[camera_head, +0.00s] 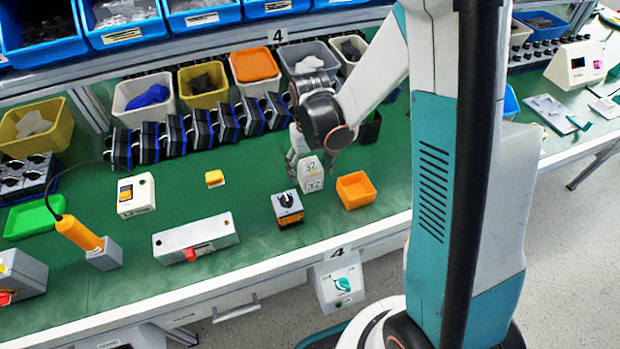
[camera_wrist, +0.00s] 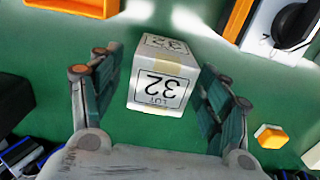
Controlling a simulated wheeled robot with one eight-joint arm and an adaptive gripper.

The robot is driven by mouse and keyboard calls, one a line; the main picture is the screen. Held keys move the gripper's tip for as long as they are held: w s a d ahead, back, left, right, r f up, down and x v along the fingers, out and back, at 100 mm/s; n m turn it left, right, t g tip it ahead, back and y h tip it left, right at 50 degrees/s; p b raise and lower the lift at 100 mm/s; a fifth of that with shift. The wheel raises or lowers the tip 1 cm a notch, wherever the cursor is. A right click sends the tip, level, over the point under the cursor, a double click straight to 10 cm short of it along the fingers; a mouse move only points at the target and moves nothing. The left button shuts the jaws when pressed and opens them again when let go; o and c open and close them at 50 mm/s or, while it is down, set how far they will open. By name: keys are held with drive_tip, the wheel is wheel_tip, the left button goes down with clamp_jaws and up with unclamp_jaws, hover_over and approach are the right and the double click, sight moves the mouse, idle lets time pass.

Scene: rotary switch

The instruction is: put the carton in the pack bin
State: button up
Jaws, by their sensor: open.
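The carton (camera_head: 311,178) is a small white box with a tan tape strip and the print "LOT 32". It stands on the green table top, and it also shows in the wrist view (camera_wrist: 160,85). My gripper (camera_head: 310,160) is open and points down at the carton. In the wrist view my gripper (camera_wrist: 157,65) has one finger on each side of the carton, with green gaps showing between. A small open orange bin (camera_head: 356,203) is just right of the carton and looks empty. No label marks it as the pack bin. Its edge shows in the wrist view (camera_wrist: 75,6).
A rotary switch on an orange base (camera_head: 288,208) stands close left of the carton. A yellow button block (camera_head: 214,178) and a grey box with a red button (camera_head: 195,238) are farther left. Black switch units (camera_head: 200,126) and several bins line the back.

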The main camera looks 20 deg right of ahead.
drive_tip(key=shift+f, duration=0.5)
drive_tip(key=shift+r, duration=0.1)
drive_tip(key=c, duration=1.3)
